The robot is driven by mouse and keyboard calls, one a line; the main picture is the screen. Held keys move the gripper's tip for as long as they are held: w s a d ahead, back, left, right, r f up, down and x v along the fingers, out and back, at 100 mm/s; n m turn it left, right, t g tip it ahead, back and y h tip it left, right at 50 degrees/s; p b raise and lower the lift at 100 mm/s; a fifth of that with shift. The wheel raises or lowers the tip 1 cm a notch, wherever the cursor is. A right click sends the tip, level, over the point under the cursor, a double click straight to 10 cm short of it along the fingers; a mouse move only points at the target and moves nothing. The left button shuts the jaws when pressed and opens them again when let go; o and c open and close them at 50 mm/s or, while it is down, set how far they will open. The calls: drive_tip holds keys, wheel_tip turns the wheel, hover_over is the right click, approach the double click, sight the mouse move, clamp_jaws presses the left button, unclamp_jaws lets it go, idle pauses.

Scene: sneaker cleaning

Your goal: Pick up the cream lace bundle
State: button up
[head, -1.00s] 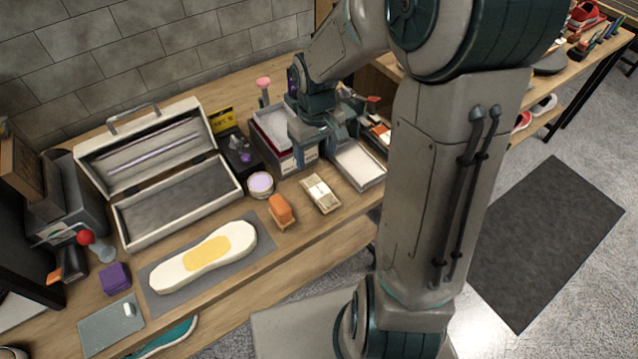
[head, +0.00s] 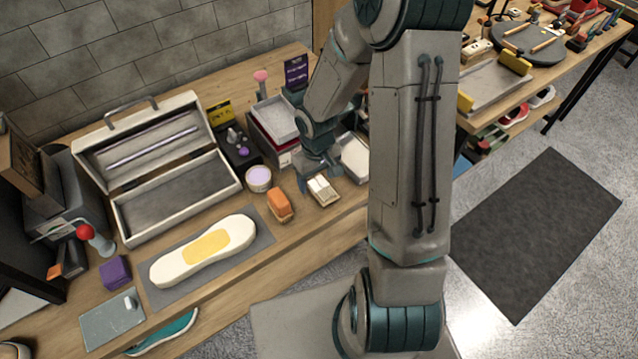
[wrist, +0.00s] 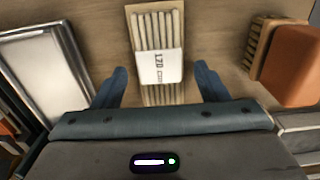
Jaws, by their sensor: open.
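The cream lace bundle (head: 322,190) lies on the wooden bench near its front edge, to the right of the orange-topped brush (head: 279,205). In the wrist view the bundle (wrist: 156,35) shows as parallel cream strands on a tan card, with a printed white band around the middle. My gripper (head: 318,185) is open, low over the bundle. In the wrist view its two fingers (wrist: 160,82) stand apart, one on each side of the bundle's near end, with gaps on both sides. The bundle's nearest end is hidden by my gripper body.
A metal tray (wrist: 42,70) lies left of the bundle in the wrist view, and the orange brush (wrist: 292,65) lies right. In the head view, a round tin (head: 258,178), an open toolbox (head: 178,200) and a grey mat (head: 262,240) with a shoe sole stand further left.

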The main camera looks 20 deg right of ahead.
drive_tip(key=shift+f, duration=0.35)
drive_tip(key=shift+c, duration=0.4)
drive_tip(key=c, duration=0.9)
drive_tip(key=shift+r, duration=0.1)
